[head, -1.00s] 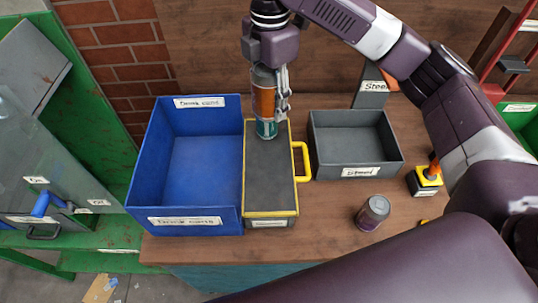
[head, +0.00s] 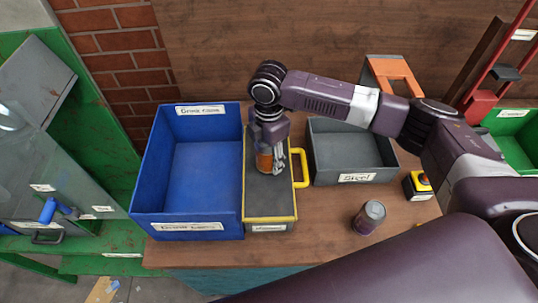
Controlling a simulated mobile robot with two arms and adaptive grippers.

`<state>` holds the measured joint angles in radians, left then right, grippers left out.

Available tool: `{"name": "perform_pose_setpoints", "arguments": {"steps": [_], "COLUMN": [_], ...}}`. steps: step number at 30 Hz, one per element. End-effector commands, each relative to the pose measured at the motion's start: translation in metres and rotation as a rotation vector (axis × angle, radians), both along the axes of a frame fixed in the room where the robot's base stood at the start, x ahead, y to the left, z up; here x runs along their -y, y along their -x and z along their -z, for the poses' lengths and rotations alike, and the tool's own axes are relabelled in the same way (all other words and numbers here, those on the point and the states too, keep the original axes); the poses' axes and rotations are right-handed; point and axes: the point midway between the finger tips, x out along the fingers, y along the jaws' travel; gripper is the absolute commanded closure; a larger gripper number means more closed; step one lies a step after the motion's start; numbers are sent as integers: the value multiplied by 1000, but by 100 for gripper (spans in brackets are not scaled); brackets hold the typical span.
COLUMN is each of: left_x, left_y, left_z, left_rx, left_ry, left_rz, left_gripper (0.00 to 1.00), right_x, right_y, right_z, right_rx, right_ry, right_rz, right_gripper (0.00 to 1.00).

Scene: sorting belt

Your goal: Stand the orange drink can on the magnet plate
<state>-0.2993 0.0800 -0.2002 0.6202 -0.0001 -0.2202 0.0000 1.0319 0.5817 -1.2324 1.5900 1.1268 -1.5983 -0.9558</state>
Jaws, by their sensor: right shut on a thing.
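The orange drink can (head: 264,161) is in my right gripper (head: 272,164), seen from above and partly covered by the fingers and wrist. The gripper is shut on it and points down. The can looks upright over the middle of the magnet plate (head: 268,199), a dark grey slab with yellow edges and a yellow handle on its right side. I cannot tell whether the can's base touches the plate. My left gripper is not in view.
A blue bin labelled for drink cans (head: 140,195) stands directly left of the plate. A grey bin labelled Steel (head: 352,178) is at its right. A purple can (head: 369,217) stands on the wooden table (head: 325,225). A yellow and black button box (head: 419,187) is further right.

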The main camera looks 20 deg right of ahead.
Motion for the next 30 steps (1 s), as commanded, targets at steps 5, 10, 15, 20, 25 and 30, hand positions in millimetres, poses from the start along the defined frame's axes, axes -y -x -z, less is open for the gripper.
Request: {"name": "perform_pose_setpoints", "arguments": {"steps": [5, 10, 15, 20, 25, 30], "left_x": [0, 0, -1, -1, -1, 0], "left_y": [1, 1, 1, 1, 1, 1], "left_z": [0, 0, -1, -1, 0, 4], "left_rx": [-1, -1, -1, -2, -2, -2], "left_ry": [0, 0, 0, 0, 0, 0], "left_rz": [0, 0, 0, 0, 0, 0], "left_gripper": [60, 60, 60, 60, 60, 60], "right_x": [0, 0, 0, 0, 0, 0], "right_y": [0, 0, 0, 0, 0, -1], "right_z": [3, 4, 5, 5, 4, -10], "right_rx": [1, 0, 0, 0, 0, 4], "right_ry": [-1, -1, -1, 0, 0, -1], "right_rz": [0, 0, 1, 1, 1, 0], "right_gripper": [65, 65, 42, 37, 37, 37]}}
